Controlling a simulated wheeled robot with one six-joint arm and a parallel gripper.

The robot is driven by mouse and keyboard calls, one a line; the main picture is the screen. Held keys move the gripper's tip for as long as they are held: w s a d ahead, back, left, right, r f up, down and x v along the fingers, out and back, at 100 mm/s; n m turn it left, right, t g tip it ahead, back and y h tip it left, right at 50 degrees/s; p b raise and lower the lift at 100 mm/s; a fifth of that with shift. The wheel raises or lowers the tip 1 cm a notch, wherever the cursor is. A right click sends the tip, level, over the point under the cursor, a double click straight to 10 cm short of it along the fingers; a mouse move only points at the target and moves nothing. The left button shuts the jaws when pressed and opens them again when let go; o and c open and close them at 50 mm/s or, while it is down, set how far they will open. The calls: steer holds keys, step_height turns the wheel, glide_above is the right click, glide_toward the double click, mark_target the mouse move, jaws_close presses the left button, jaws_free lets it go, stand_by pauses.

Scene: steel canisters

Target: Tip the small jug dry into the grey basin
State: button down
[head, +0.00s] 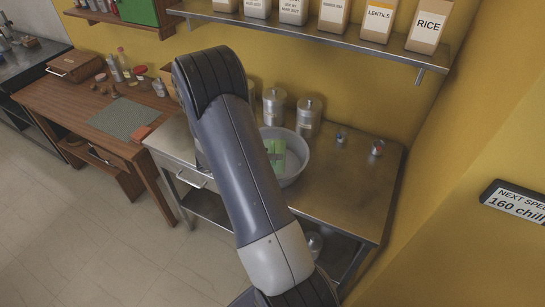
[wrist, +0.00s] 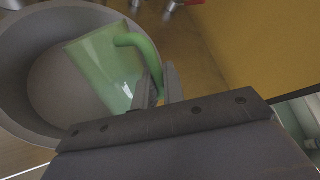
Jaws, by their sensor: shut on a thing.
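A small translucent green jug (wrist: 103,66) is inside the outline of the round grey basin (wrist: 48,118) in the wrist view. My gripper (wrist: 160,88) is shut on the jug's curved handle. The jug looks tilted over, with its body to the left of my fingers. In the head view the green jug (head: 276,150) shows over the basin (head: 298,160), partly behind my arm, and my gripper is hidden there. I cannot tell whether any liquid is left in the jug or lies in the basin.
The basin stands on a steel table (head: 345,195). Steel canisters (head: 307,117) stand close behind it. Two small items (head: 377,148) are at the right, with bare steel between. A shelf (head: 330,38) with labelled packets hangs above. A wooden desk (head: 95,100) is at the left.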

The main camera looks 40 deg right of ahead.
stand_by(0.3)
steer(key=w+a+r+n+t+y+p, duration=0.25)
steer(key=w+a+r+n+t, duration=0.4)
steer(key=a, duration=0.35)
steer(key=w+a+r+n+t+y+p, duration=0.1)
steer(key=w+a+r+n+t+y, duration=0.2)
steer(key=w+a+r+n+t, duration=0.55)
steer(key=s+d+f+m+g+h, duration=0.1)
steer(key=s+d+f+m+g, duration=0.3)
steer(key=d+g, duration=0.1)
steer(key=s+d+f+m+g+h+b, duration=0.1)
steer(key=s+d+f+m+g+h, duration=0.1)
steer(key=s+d+f+m+g, duration=0.3)
steer(key=s+d+f+m+g+h+b, duration=0.1)
steer(key=s+d+f+m+g, duration=0.3)
steer(key=d, duration=0.4)
steer(key=shift+s+d+f+m+g+h, duration=0.3)
steer(key=shift+s+f+m+g+h, duration=0.1)
steer(key=shift+s+f+m+h, duration=0.2)
steer(key=shift+s+m+g, duration=0.25)
steer(key=shift+m+g, duration=0.05)
steer(key=shift+w+d+b, duration=0.1)
steer(key=shift+w+b, duration=0.05)
steer(key=shift+b, duration=1.35)
steer(key=shift+r+y+b, duration=0.25)
steer(key=shift+r+b, duration=0.15)
steer(key=shift+b, duration=0.3)
